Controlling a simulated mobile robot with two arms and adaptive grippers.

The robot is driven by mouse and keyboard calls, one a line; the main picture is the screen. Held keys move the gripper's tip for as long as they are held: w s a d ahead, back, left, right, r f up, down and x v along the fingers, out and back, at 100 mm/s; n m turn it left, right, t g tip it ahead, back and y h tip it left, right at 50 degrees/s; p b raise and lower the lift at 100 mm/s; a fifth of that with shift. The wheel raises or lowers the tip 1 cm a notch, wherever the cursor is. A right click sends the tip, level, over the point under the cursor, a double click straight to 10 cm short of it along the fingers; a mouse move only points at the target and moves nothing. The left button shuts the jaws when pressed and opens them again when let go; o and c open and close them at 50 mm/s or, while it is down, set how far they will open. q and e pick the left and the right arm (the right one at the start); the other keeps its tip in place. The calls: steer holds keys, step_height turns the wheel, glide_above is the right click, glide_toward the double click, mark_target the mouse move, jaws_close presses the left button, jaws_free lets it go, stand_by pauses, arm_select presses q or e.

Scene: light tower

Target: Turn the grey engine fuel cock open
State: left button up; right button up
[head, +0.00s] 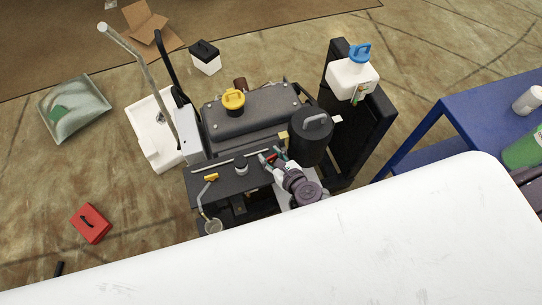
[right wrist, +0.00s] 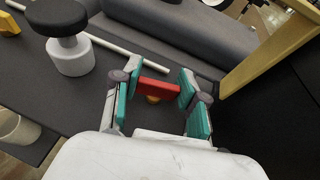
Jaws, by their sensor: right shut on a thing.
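My right gripper (head: 270,157) reaches onto the dark engine deck (head: 222,185) of the light tower, beside the black cylinder. In the right wrist view its teal-padded fingers (right wrist: 158,90) stand on either side of a short red lever (right wrist: 157,86), shut on it. A small orange-yellow piece (right wrist: 152,99) shows just below the lever. The red lever also shows as a small spot between the fingertips in the head view (head: 271,156). Its mount is largely hidden, and I cannot make out a grey cock body. My left gripper is not in view.
A black-topped white knob (right wrist: 70,45) and a pale rod (right wrist: 128,52) lie left of the gripper. A yellow handle (head: 211,178) sits further left. A black cylinder (head: 311,138) and the dark tank with a yellow cap (head: 233,98) stand close behind. A blue table (head: 465,115) is at right.

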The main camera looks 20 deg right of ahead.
steer(key=shift+f+n+g+y+b, duration=0.1)
steer(key=shift+n+g+y+b, duration=0.8)
steer(key=shift+n+y, duration=0.9)
steer(key=o, duration=1.2)
steer(key=shift+c, duration=0.2)
steer(key=shift+d, duration=0.15)
steer(key=shift+v, duration=4.05)
steer(key=shift+f, duration=0.1)
